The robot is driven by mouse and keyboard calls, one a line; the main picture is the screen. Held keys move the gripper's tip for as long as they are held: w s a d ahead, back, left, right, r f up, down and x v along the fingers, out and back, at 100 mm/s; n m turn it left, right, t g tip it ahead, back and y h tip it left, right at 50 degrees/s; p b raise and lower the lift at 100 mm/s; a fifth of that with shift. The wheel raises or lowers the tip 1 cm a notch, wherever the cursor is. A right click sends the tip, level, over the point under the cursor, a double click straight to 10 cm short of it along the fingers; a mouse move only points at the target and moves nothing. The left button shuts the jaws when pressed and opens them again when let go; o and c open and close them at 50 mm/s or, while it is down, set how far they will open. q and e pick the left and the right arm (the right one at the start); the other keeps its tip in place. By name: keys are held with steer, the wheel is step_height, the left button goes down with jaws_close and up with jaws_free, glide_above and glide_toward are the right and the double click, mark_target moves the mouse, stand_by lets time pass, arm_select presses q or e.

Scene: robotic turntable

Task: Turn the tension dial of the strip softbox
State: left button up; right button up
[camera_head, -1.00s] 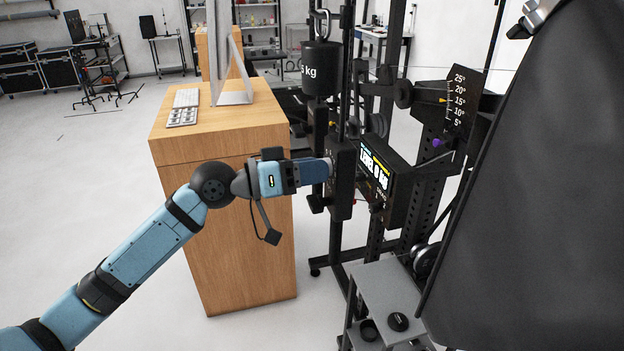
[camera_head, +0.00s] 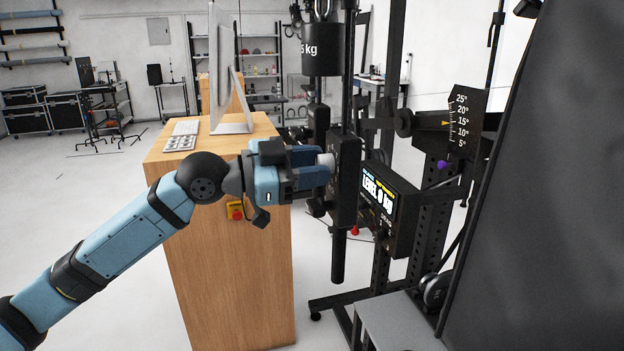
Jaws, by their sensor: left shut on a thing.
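The strip softbox (camera_head: 560,190) is a tall dark panel filling the right side. Left of it stands a black rig with a dark upright block (camera_head: 345,185). My left gripper (camera_head: 322,170) reaches in from the left and is shut on a small pale round knob (camera_head: 326,161) on the block's left side, which looks like the tension dial. The fingers hide most of the knob, so its markings cannot be read. A lit display (camera_head: 378,192) reading "LEVEL" sits right of the block. My right gripper is not in view.
A wooden cabinet (camera_head: 225,270) with a monitor (camera_head: 220,75) and keyboard (camera_head: 182,134) stands behind my left arm. A red stop button (camera_head: 236,213) is on its front. A hanging weight (camera_head: 321,50) and an angle scale (camera_head: 460,123) are near the block.

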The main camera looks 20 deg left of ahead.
arm_select(q)
steer(key=shift+m+b, duration=0.4)
steer(key=shift+m, duration=0.4)
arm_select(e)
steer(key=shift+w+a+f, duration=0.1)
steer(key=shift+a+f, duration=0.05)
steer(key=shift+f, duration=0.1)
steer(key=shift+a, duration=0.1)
arm_select(q)
steer(key=o, duration=0.9)
steer(key=b+v, duration=0.4)
steer(key=v, duration=1)
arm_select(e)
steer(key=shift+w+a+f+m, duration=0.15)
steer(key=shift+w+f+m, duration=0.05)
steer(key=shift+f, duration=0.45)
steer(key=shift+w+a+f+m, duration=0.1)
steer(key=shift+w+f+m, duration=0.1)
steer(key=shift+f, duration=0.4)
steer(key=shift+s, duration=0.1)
